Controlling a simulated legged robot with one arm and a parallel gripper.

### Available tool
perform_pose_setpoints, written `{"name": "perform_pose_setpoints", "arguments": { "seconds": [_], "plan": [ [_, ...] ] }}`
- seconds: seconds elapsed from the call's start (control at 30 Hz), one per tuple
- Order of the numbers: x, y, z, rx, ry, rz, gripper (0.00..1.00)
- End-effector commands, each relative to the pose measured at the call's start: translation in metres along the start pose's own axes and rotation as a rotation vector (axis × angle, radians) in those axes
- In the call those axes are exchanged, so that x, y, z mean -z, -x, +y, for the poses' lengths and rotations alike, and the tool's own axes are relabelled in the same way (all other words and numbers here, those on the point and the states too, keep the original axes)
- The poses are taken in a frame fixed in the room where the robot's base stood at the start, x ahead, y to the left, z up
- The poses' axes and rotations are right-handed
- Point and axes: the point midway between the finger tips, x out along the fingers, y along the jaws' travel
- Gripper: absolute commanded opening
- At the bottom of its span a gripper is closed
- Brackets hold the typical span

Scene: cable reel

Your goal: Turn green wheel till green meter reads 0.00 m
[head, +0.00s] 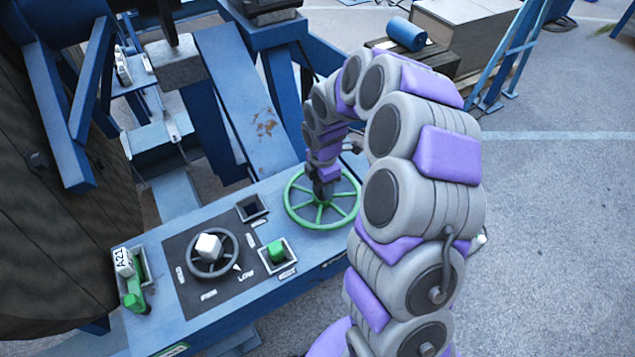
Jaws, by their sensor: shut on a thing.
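The green wheel (293,212) is a spoked handwheel lying roughly flat at the right end of the blue panel in the head view. My gripper (322,192) points down at the middle of the wheel and is shut on it near the hub. My gripper and wrist hide part of the hub and the far rim. I cannot make out a green meter or any reading. A green-edged label (172,350) shows at the panel's front edge, too small to read.
The blue panel (335,255) also bears a dark handwheel with a white knob (208,246), a green button (276,250) in a square frame, and a green lever (133,295) at the left. A large dark reel (60,230) stands left. Open pavement lies right.

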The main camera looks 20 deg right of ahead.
Motion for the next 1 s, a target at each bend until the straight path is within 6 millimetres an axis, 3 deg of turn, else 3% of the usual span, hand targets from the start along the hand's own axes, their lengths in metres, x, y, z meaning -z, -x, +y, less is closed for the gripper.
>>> {"name": "perform_pose_setpoints", "arguments": {
  "seconds": [0.57,0.6,0.8,1.0],
  "plan": [
    [-0.0054,0.0023,0.0018,-0.010,0.020,-0.003,0.00],
    [-0.0054,0.0023,0.0018,-0.010,0.020,-0.003,0.55],
    [-0.0048,0.0018,0.0000,-0.007,0.020,-0.002,0.72],
    [-0.0044,0.0018,-0.0011,-0.005,0.020,-0.001,0.72]
  ]
}}
